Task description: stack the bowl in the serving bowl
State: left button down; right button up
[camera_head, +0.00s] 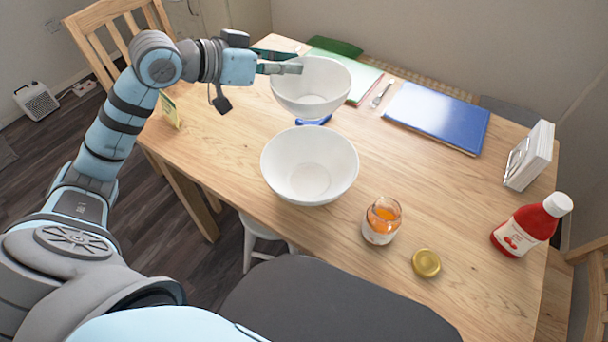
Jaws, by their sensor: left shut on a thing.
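A white bowl (312,101) is held at its left rim by my left gripper (291,68), which is shut on it. This bowl is roughly upright and appears raised a little above the table. The white serving bowl (309,190) stands upright on the table, nearer to me and just below the held bowl in the picture. It looks empty. The two bowls are apart, with a blue thing (314,121) partly hidden under the held bowl. My right gripper is not in view.
An orange jar (380,222), a gold lid (426,263) and a red bottle (523,229) stand or lie to the right on the wooden table (450,195). A blue folder (437,117), a fork (381,94) and a white box-like frame (529,156) are farther back.

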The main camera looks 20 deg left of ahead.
pick_arm(q)
notch_tip(320, 180, down, 19)
jog(key=b, duration=0.6)
jog(key=shift+d, duration=0.1)
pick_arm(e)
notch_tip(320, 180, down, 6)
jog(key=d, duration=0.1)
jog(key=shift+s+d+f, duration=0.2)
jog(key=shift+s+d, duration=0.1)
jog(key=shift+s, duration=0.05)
pick_arm(q)
jog(key=shift+f, duration=0.25)
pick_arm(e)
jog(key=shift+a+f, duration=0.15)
pick_arm(q)
jog(key=shift+f+b, duration=0.3)
jog(key=shift+b, duration=0.1)
jog(key=c, duration=1.7)
grip_release()
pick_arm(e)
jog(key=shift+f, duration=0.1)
pick_arm(q)
jog(key=shift+r, duration=0.15)
